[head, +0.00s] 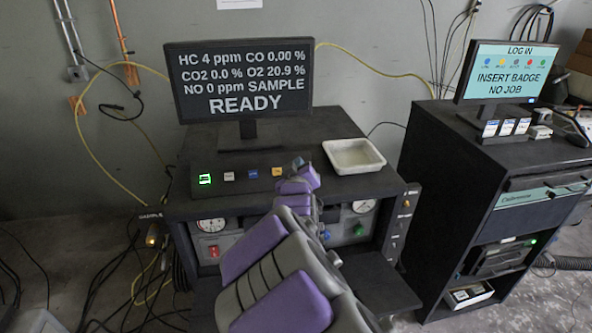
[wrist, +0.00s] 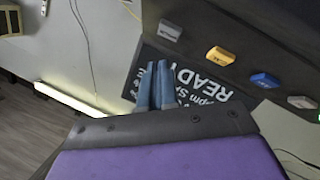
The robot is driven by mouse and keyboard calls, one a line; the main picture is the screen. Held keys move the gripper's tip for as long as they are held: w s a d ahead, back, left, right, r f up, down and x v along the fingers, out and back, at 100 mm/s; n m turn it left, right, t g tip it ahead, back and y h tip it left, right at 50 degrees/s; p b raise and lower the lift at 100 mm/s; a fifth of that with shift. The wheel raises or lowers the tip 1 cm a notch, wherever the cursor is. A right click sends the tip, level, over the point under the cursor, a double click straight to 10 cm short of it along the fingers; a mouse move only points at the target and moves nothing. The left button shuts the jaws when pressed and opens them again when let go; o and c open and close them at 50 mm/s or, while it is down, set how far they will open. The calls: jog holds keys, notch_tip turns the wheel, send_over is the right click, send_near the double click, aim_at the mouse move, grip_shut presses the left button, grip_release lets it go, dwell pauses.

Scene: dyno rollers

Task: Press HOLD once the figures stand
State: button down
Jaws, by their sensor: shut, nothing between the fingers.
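The monitor (head: 240,80) shows HC 4 ppm, CO 0.00 %, CO2 0.0 %, O2 20.9 %, NO 0 ppm, SAMPLE and READY. It also shows, turned and partly cut off, in the wrist view (wrist: 205,88). Below it is a row of buttons: a lit green one (head: 205,179), a pale one (head: 229,176), a blue one (head: 253,174) and a yellow one (head: 277,171). A grey button (wrist: 182,29) shows in the wrist view. I cannot read which is HOLD. My gripper (head: 299,162) is shut and empty, near the row's right end; its fingers (wrist: 155,68) also show in the wrist view.
A pale tray (head: 353,168) sits on the cabinet top, right of my gripper. A second cabinet (head: 450,180) to the right carries a login screen (head: 508,75) reading INSERT BADGE, NO JOB. Cables (head: 120,290) lie on the floor at the left. My arm hides part of the cabinet front.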

jog(key=shift+w+d+f, duration=0.25)
jog(key=shift+w+f, duration=0.1)
jog(key=shift+w+d+f, duration=0.2)
jog(key=shift+d, duration=0.25)
jog(key=shift+a+f, duration=0.1)
jog(key=shift+a, duration=0.6)
jog(key=shift+d, duration=0.55)
jog(key=shift+a, duration=0.2)
jog(key=shift+a, duration=0.2)
jog(key=shift+d, duration=0.25)
